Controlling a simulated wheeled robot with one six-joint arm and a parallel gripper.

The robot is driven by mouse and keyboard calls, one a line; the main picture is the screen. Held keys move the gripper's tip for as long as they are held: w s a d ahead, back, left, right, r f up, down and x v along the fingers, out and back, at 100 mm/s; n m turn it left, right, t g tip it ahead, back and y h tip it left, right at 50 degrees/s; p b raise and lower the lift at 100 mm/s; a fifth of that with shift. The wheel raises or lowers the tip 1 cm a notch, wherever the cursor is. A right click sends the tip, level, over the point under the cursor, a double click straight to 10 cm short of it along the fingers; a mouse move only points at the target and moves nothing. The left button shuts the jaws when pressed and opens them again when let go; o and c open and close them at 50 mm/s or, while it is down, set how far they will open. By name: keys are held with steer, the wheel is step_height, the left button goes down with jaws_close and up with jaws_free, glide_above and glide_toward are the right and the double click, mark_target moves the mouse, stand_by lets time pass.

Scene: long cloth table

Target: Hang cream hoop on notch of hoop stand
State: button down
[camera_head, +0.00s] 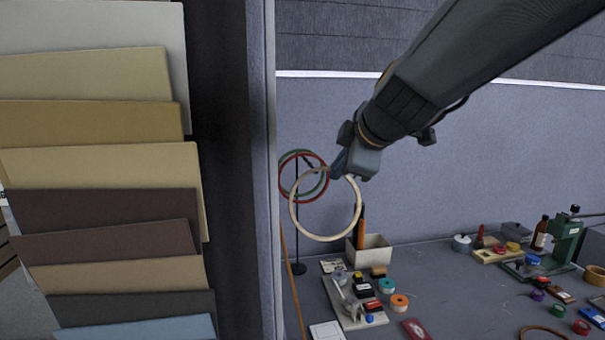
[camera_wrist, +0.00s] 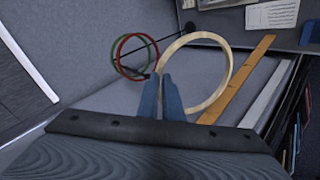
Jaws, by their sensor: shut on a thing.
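The cream hoop (camera_head: 293,222) hangs from my gripper (camera_head: 345,172) in the head view, in front of the hoop stand (camera_head: 298,240). In the wrist view my gripper's blue fingers (camera_wrist: 170,98) are shut on the near left part of the cream hoop (camera_wrist: 231,68). The hoop stand is a thin dark post on a round base (camera_head: 299,268). A red hoop (camera_head: 284,190) and a green hoop (camera_head: 283,160) hang near its top. They also show in the wrist view, left of my fingers, as a red hoop (camera_wrist: 119,53) and a green hoop (camera_wrist: 112,57). The notches are too small to make out.
A tall partition with colour sample boards (camera_head: 100,180) stands close on the left. A white box (camera_head: 372,252) and a tray of small items (camera_head: 350,305) sit on the table, right of the stand. A wooden ruler (camera_wrist: 240,75) lies right of the hoop in the wrist view.

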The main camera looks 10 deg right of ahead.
steer(key=shift+w+a+f+b, duration=0.1)
steer(key=shift+w+f+b, duration=0.1)
steer(key=shift+w+b, duration=0.85)
steer(key=shift+w+f+b, duration=0.15)
steer(key=shift+w+b, duration=1.4)
steer(key=shift+b, duration=2.6)
steer(key=w+p, duration=0.1)
steer(key=w, duration=0.9)
steer(key=shift+w+f, duration=0.15)
steer(key=shift+f, duration=0.3)
steer(key=c, duration=1.8)
jaws_free()
steer(key=shift+c, duration=0.2)
